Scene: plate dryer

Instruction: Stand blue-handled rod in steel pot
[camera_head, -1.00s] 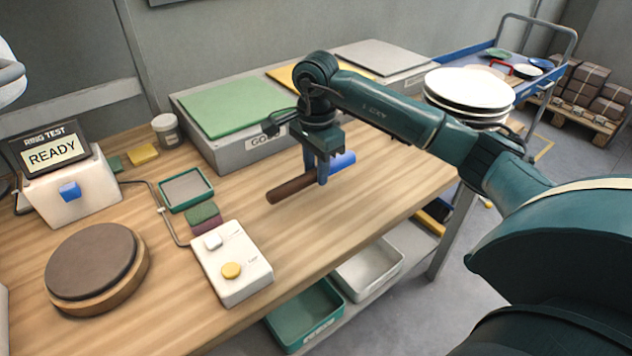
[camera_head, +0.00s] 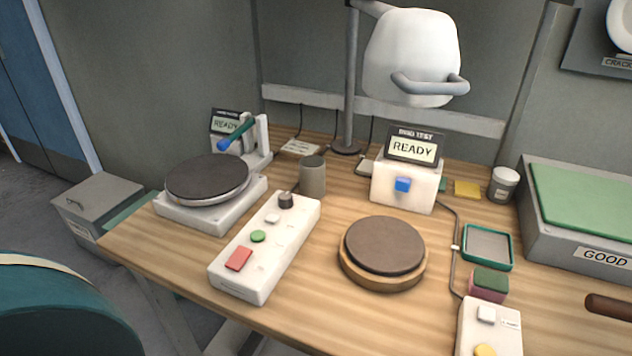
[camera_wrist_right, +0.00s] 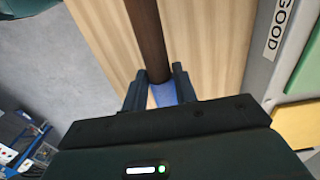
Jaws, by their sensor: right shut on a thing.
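The rod has a dark brown shaft (camera_wrist_right: 148,38) and a blue handle (camera_wrist_right: 164,94). My right gripper (camera_wrist_right: 159,78) is shut on the rod at its blue handle in the right wrist view, with the brown shaft extending away over the wooden table. In the head view only the brown end of the rod (camera_head: 610,307) shows at the right edge; my right gripper is outside that view. A plain grey cylinder (camera_head: 313,177), apparently the steel pot, stands upright behind the button panel. Its inside cannot be seen. My left gripper is not in view.
Near the grey cylinder are a white button panel (camera_head: 265,250), a dark turntable (camera_head: 207,178) and the ring test box (camera_head: 405,190). A round brown pad (camera_head: 384,247) lies in front. A white lamp-like head (camera_head: 415,60) hangs above. A lidded jar (camera_head: 503,185) stands right.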

